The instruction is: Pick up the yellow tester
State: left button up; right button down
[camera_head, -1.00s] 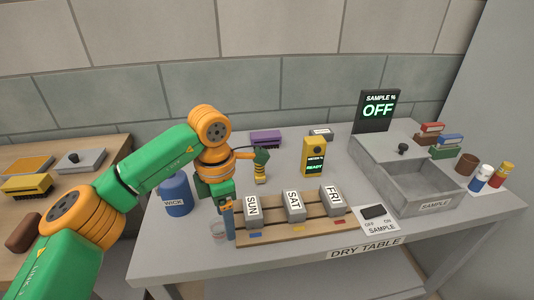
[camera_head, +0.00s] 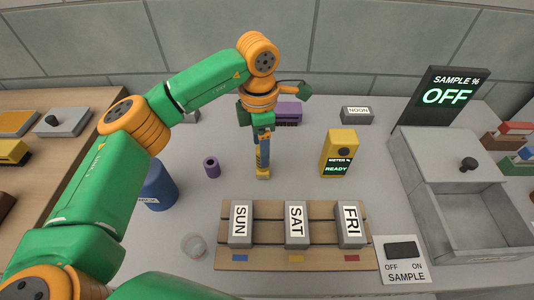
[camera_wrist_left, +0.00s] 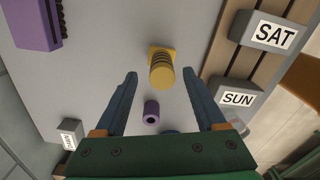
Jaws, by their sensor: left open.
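A small upright yellow piece with a dark-ribbed grip (camera_head: 262,174) stands on the grey table, left of a yellow meter box (camera_head: 338,152) reading "METER % READY". The ribbed piece looks like the tester. In the left wrist view the ribbed piece (camera_wrist_left: 161,72) lies between the lines of the fingers, near their tips, with gaps on both sides. My left gripper (camera_head: 263,150) is open and points down over it, partly hiding it in the head view. My right gripper is out of view.
A rack (camera_head: 290,261) with bricks labelled SUN, SAT and FRI stands in front. A purple brush (camera_head: 289,112) and a NOON block (camera_head: 357,115) lie behind. A grey sample box (camera_head: 440,165) stands right.

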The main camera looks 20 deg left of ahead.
pick_arm(q)
jog(key=f, duration=0.1)
jog(key=f+p, duration=0.1)
jog(key=f, duration=0.2)
jog(key=shift+s+d+f, duration=0.15)
jog(key=shift+d+f, duration=0.05)
jog(key=shift+d, duration=0.05)
jog(key=shift+w+f, duration=0.2)
jog(key=shift+f, duration=0.1)
jog(key=c, duration=1.1)
jog(key=shift+r, duration=0.1)
jog(key=shift+c, duration=0.2)
jog(key=shift+r, duration=0.3)
jog(key=s+r, duration=0.1)
jog(key=r, duration=0.1)
jog(key=s+d+r+b, duration=0.1)
jog(key=r, duration=0.2)
jog(key=s+d+r+b, duration=0.1)
jog(key=s+r, duration=0.1)
jog(key=shift+d+r, duration=0.2)
jog(key=shift+r, duration=0.1)
grip_shut()
jog(key=s+d+r+b, duration=0.1)
jog(key=s+d+r, duration=0.3)
jog(key=s, duration=0.4)
jog(key=shift+s+d+r+b, duration=0.15)
jog(key=shift+d+r+b, duration=0.15)
jog(key=shift+r+b, duration=0.05)
